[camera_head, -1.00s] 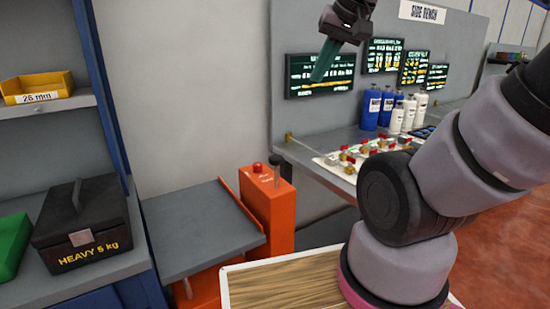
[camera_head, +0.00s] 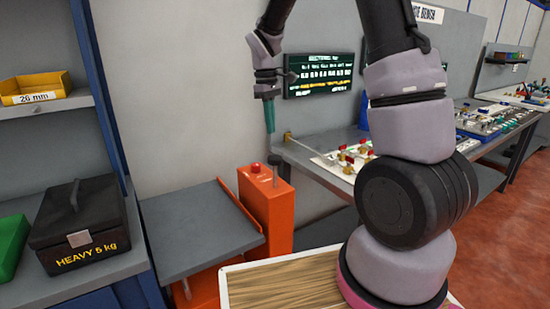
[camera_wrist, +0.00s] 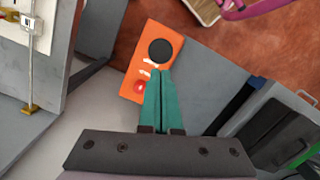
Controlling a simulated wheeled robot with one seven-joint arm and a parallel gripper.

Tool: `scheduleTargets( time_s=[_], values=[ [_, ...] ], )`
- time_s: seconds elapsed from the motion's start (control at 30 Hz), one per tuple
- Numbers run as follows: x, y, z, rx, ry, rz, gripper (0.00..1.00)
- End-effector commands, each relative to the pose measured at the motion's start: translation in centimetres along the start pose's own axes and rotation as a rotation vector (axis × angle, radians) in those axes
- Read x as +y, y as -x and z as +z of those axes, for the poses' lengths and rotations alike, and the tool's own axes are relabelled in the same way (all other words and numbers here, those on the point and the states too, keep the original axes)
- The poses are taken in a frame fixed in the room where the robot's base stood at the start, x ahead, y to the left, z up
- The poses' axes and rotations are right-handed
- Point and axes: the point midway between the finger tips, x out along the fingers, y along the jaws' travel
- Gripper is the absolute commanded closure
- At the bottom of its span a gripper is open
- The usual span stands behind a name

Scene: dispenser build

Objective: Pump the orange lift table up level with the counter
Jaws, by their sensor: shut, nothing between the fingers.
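The orange lift table has a grey platform (camera_head: 200,230) low beside the shelf, clearly below the counter (camera_head: 325,147). Its orange housing (camera_head: 267,212) stands at the platform's right, with a red button (camera_head: 257,167) and a dark round-topped pump handle (camera_head: 275,170) on top. In the wrist view the handle's black knob (camera_wrist: 160,50) and the red button (camera_wrist: 139,87) show on the orange top. My gripper (camera_head: 270,130) points down above the housing, its teal fingers shut and empty. In the wrist view the fingertips (camera_wrist: 159,72) overlap the area just by the knob; contact cannot be told.
A black box marked HEAVY 5 kg (camera_head: 80,225) sits on the left shelf, by a green bin (camera_head: 12,245). A yellow bin (camera_head: 35,88) is above. Valves (camera_head: 345,160) line the counter's near end. A wooden-topped surface (camera_head: 290,285) is in front.

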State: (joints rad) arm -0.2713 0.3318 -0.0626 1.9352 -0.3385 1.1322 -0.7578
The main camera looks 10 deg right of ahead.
Motion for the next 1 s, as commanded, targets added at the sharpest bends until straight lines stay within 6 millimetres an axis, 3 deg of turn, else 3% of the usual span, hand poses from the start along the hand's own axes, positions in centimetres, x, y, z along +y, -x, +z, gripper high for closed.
scheduleTargets(
  time_s=[0.37,0.8,1.0],
  values=[
    [0.0,-0.3,0.0,0.0,-0.002,-0.001,1.0],
    [0.0,-5.4,0.1,-0.002,-0.003,-0.001,1.0],
    [0.0,-6.7,0.0,0.001,-0.003,0.0,1.0]
  ],
)
